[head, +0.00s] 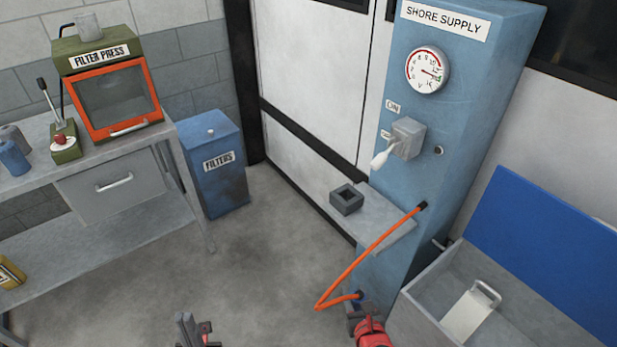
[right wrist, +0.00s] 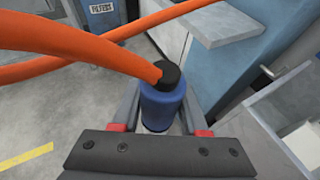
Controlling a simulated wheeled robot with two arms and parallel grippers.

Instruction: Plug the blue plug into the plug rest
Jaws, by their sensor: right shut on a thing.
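The blue plug (right wrist: 163,103) has a black collar with an orange cable coming out of it. My right gripper (right wrist: 162,122) is shut on the plug, one finger on each side, in the right wrist view. In the head view my right gripper (head: 362,312) is at the bottom, beside the lower part of the blue cabinet, and a little of the plug shows. The plug rest (head: 346,199) looks like a dark grey square block with an opening, on the cabinet's grey shelf, above and apart from the plug. My left gripper (head: 195,332) is at the bottom edge, partly cut off; its opening is unclear.
The orange cable (head: 352,266) runs from the blue shore supply cabinet (head: 455,110) down to the plug. The grey shelf (head: 385,222) juts from the cabinet. An open grey bin (head: 418,297) stands right. A workbench (head: 100,235) and a filters bin (head: 215,185) stand left.

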